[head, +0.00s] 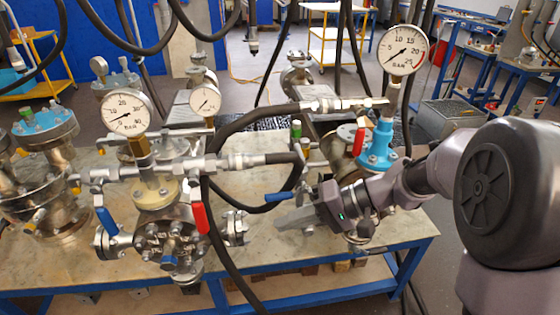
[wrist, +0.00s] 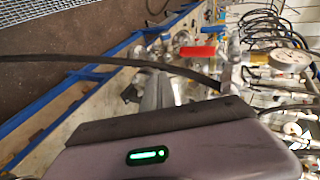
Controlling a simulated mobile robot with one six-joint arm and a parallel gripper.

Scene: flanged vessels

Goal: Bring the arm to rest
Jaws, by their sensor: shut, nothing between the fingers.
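My gripper (head: 294,218) is in the middle of the head view, above the front part of the bench. Its fingers point left, toward the flanged vessel (head: 172,240) with red and blue handles, and it is apart from that vessel's side flange. The fingers are shut and hold nothing. My arm comes in from the right edge. In the wrist view my gripper's fingers (wrist: 158,92) show beyond the grey housing with a green light, partly hidden by it.
The bench (head: 330,258) is crowded with vessels, valves and gauges. A black hose (head: 222,255) hangs in front of the bench, left of my gripper. A vessel with a blue top (head: 378,150) stands close behind my wrist. Another vessel (head: 50,190) stands at the left.

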